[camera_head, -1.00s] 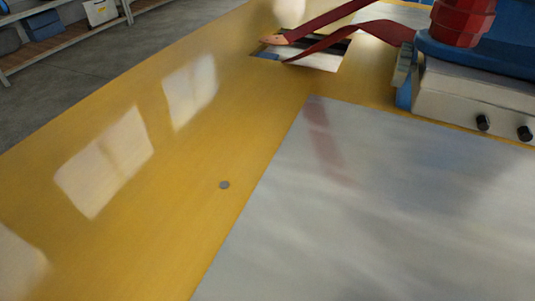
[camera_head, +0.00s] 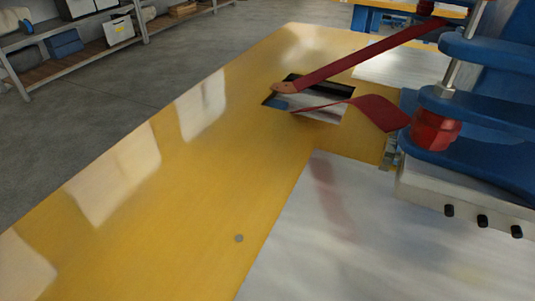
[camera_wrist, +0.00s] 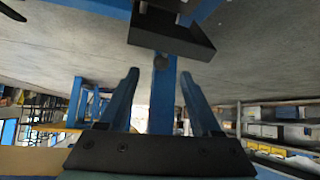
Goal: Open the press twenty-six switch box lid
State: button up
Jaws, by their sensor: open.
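I cannot make out a switch box or its lid for press twenty-six in either view. A blue press (camera_head: 500,110) with a red cylindrical part stands at the right of the head view. My gripper (camera_wrist: 160,74) shows in the wrist view, with two blue fingers spread apart and nothing visibly held between them. A blue post (camera_wrist: 162,105) and a dark block (camera_wrist: 172,35) show beyond the fingers. My gripper does not show in the head view, so its place relative to the press is unclear.
A yellow table (camera_head: 150,200) with a pale sheet (camera_head: 340,240) fills the foreground. Two red straps (camera_head: 375,50) reach over a rectangular opening (camera_head: 310,98). A light panel with dark knobs (camera_head: 482,221) is below the press. Shelving (camera_head: 75,62) stands at the far left, beyond open floor.

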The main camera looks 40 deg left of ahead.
jog(key=shift+s+d+r, duration=0.2)
jog(key=shift+s+r, duration=0.05)
jog(key=shift+s, duration=0.05)
jog(key=shift+c, duration=0.3)
jog(key=shift+c, duration=1.3)
jog(key=m, duration=0.2)
jog(key=p, duration=0.1)
jog(key=shift+s+d+r+m, duration=0.2)
jog(key=shift+s+r+m, duration=0.1)
jog(key=shift+s+m, duration=0.1)
jog(key=c, duration=0.5)
jog(key=m, duration=0.3)
jog(key=s+d+r+m+p, duration=0.1)
jog(key=m, duration=0.2)
jog(key=s+r+m, duration=0.1)
jog(key=m, duration=0.3)
jog(key=shift+s+d+y+p, duration=0.2)
jog(key=shift+d+y+p, duration=0.1)
jog(key=shift+d+p, duration=0.1)
grip_shut()
jog(key=w+a+f+m+b, duration=0.1)
jog(key=f+b, duration=0.1)
jog(key=w+a+f+m+b, duration=0.1)
jog(key=w+f+m, duration=0.1)
jog(key=w+a+f+m+b, duration=0.1)
jog(key=w+f+b, duration=0.1)
jog(key=shift+w+a+b, duration=0.2)
jog(key=shift+w+b, duration=0.05)
jog(key=shift+b, duration=0.05)
